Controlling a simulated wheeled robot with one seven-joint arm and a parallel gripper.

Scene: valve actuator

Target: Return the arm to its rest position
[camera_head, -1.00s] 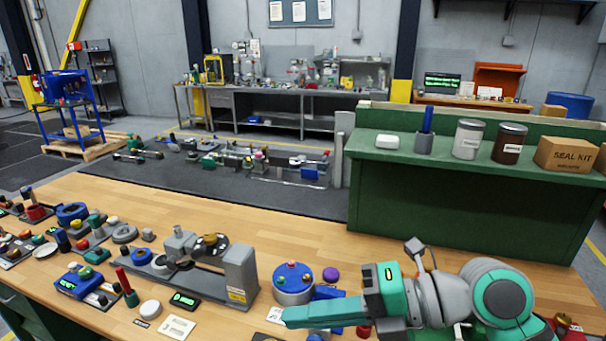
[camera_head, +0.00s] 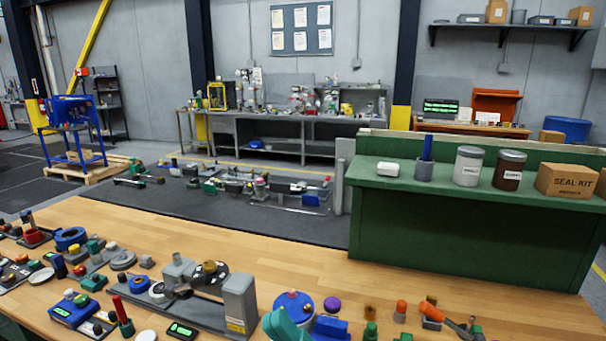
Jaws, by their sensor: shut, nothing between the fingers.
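A teal piece (camera_head: 285,326), by its colour probably part of my own arm, juts in at the bottom edge. It stands in front of the round blue-topped part (camera_head: 294,303) and covers its lower front. The rest of my arm lies out of the picture. The fingers of my gripper cannot be seen, and nothing held by it shows.
The wooden bench (camera_head: 400,265) holds a grey fixture (camera_head: 238,303), small parts and an orange-handled tool (camera_head: 432,311). A green raised shelf (camera_head: 470,225) at right carries jars and a seal kit box (camera_head: 566,181). The bench's middle strip is clear.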

